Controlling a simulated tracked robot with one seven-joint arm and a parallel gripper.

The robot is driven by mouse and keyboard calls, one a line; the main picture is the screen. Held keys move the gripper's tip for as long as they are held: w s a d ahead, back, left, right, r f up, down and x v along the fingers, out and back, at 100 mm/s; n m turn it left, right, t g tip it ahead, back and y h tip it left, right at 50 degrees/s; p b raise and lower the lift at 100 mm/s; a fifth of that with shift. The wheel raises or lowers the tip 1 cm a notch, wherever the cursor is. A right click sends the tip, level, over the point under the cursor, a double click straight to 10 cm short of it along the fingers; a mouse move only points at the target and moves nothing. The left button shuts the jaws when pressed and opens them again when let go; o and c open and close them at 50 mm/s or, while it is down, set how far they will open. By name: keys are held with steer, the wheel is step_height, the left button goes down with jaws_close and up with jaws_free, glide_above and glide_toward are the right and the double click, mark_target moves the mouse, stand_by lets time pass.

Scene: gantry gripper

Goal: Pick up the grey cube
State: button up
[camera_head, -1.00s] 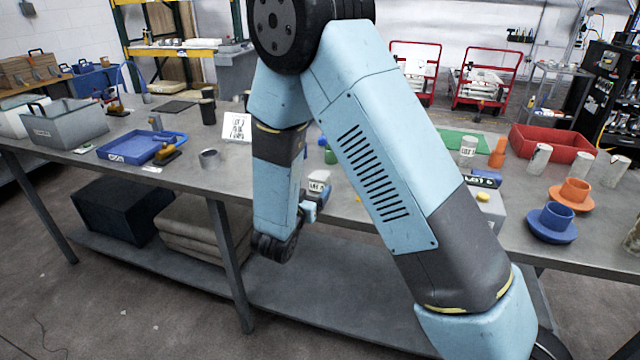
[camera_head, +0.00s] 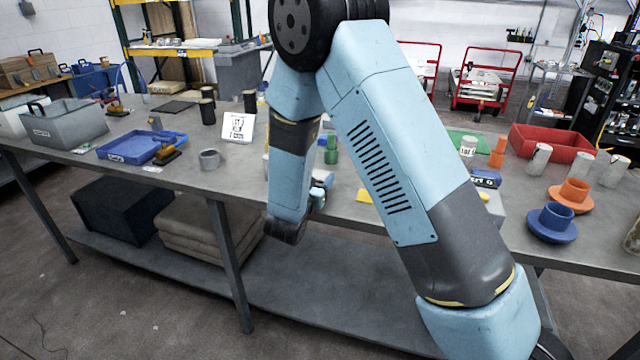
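I cannot make out the grey cube with certainty. A light grey block (camera_head: 496,208) shows only in part at the right, behind my arm, on the grey metal workbench (camera_head: 237,180). My arm stands in front of the middle of the bench, with its wrist at the bench's front edge. My gripper's fingers do not show; they are hidden or turned away, so I cannot see whether they hold anything.
A blue tray (camera_head: 118,150), a grey bin (camera_head: 70,128), a metal ring (camera_head: 210,159) and a white sign (camera_head: 238,127) stand left of my arm. A green cylinder (camera_head: 331,150) is behind it. A red bin (camera_head: 553,146), orange flanged part (camera_head: 570,195) and blue flanged part (camera_head: 552,222) are at the right.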

steer(key=c, duration=0.7)
steer(key=shift+c, duration=0.6)
steer(key=shift+r, duration=0.15)
